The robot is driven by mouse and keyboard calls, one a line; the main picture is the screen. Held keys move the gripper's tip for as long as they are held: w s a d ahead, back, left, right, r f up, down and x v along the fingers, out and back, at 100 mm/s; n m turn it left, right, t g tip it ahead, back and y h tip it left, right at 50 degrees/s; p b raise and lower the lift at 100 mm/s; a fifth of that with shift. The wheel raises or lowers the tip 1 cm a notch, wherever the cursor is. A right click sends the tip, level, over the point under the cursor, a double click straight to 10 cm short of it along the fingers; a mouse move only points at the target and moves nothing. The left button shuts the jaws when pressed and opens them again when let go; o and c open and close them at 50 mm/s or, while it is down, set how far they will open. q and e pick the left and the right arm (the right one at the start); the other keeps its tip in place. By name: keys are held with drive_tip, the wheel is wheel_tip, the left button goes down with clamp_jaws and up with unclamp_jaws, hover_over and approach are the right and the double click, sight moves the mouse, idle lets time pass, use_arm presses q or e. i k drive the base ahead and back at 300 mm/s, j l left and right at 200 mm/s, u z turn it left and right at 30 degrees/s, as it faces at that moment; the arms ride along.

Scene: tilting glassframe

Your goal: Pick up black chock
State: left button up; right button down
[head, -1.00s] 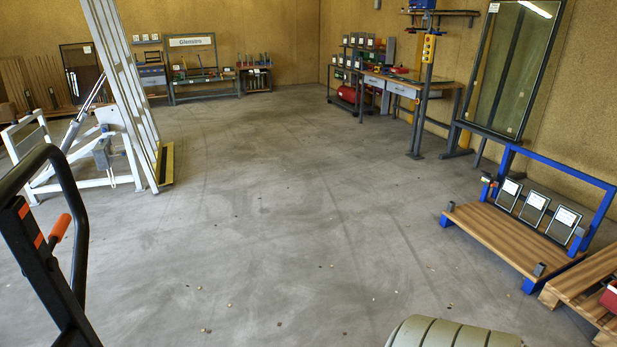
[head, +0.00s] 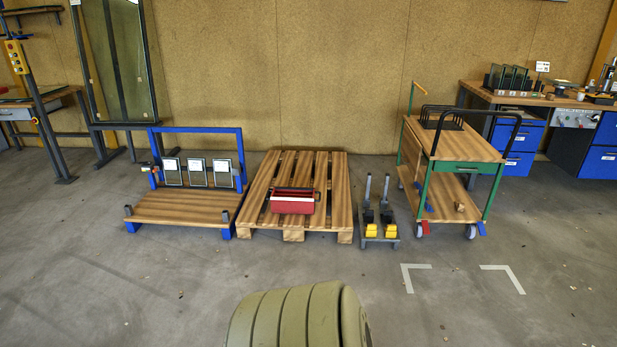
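A small low grey rack (head: 380,241) stands on the floor right of the middle. Two dark upright pieces with pale tops rise from it. Two black blocks, possibly the black chocks, sit on it, a left one (head: 369,216) and a right one (head: 387,216). Two yellow blocks, a left one (head: 371,230) and a right one (head: 389,231), sit in front of them. The details are too small to tell their exact shapes. Neither of my grippers is in view.
Left of the rack is a wooden pallet (head: 339,190) with a red toolbox (head: 292,205), then a blue-framed wooden platform (head: 180,207). A green-framed trolley (head: 468,168) stands close on the right. White corner marks (head: 415,266) lie on open floor in front.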

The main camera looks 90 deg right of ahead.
sight(368, 216)
drive_tip(key=z, duration=3.25)
drive_tip(key=i+u, duration=0.35)
drive_tip(key=i, duration=1)
drive_tip(key=i+j+z, duration=0.15)
drive_tip(key=i, duration=0.4)
drive_tip(key=i+z, duration=0.2)
drive_tip(key=i, duration=0.35)
drive_tip(key=i+j+z, duration=0.15)
drive_tip(key=i+j, duration=0.15)
drive_tip(key=i, duration=0.2)
